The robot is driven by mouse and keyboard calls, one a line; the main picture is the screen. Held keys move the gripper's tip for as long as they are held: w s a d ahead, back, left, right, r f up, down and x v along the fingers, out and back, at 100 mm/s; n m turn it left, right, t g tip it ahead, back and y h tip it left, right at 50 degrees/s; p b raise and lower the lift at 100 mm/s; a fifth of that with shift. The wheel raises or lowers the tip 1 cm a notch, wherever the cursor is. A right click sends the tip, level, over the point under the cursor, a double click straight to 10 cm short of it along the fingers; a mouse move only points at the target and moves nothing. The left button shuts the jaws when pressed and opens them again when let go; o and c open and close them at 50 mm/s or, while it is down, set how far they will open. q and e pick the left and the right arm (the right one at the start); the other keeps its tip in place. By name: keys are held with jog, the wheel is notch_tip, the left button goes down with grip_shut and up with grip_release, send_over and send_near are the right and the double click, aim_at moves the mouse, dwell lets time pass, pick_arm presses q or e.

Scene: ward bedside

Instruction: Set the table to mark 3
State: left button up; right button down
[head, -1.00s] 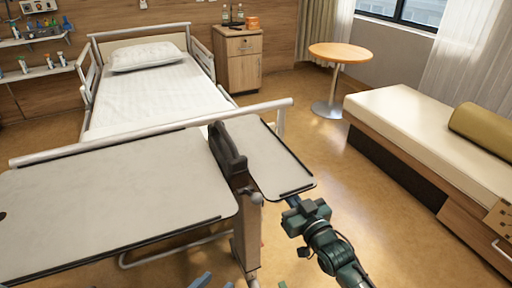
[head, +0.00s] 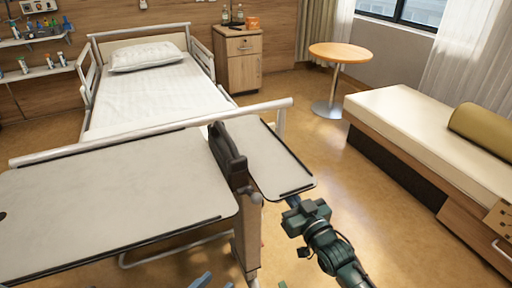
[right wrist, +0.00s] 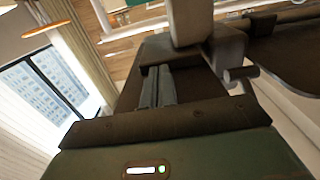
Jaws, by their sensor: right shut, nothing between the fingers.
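The overbed table (head: 110,205) stands across the foot of the bed. It has a wide pale left top, a smaller right top (head: 262,160), and a dark upright piece (head: 228,150) between them. Its wooden column (head: 245,240) has a grey knob (head: 256,198). No numbered mark is readable. My right gripper (head: 293,202) is at the near edge of the smaller top. In the right wrist view its fingers (right wrist: 157,86) are together and empty, close to the table's underside parts. My left gripper (head: 212,281) shows only as bluish tips at the bottom edge; most is cut off.
The bed (head: 150,95) lies behind the table, its foot rail (head: 60,152) close to the tops. A bedside cabinet (head: 244,65), a round table (head: 340,52) and a couch (head: 430,125) stand farther back and right. Floor (head: 350,190) is clear between table and couch.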

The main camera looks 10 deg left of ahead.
aim_at(291, 185)
pick_arm(q)
jog(key=shift+r, duration=0.1)
pick_arm(e)
jog(key=shift+r, duration=0.1)
jog(key=shift+r+p, duration=1.85)
jog(key=shift+r, duration=0.25)
jog(key=shift+r+p, duration=0.8)
jog(key=shift+r, duration=0.1)
jog(key=shift+r+p, duration=0.6)
jog(key=shift+r, duration=0.1)
pick_arm(q)
jog(key=shift+w+d+f+g, duration=0.15)
jog(key=shift+w+d+g, duration=0.15)
jog(key=shift+d+g, duration=0.2)
jog(key=shift+w+d+f+g, duration=0.1)
jog(key=shift+w+d+g, duration=0.2)
jog(key=shift+d+g, duration=0.15)
pick_arm(e)
jog(key=shift+f, duration=0.2)
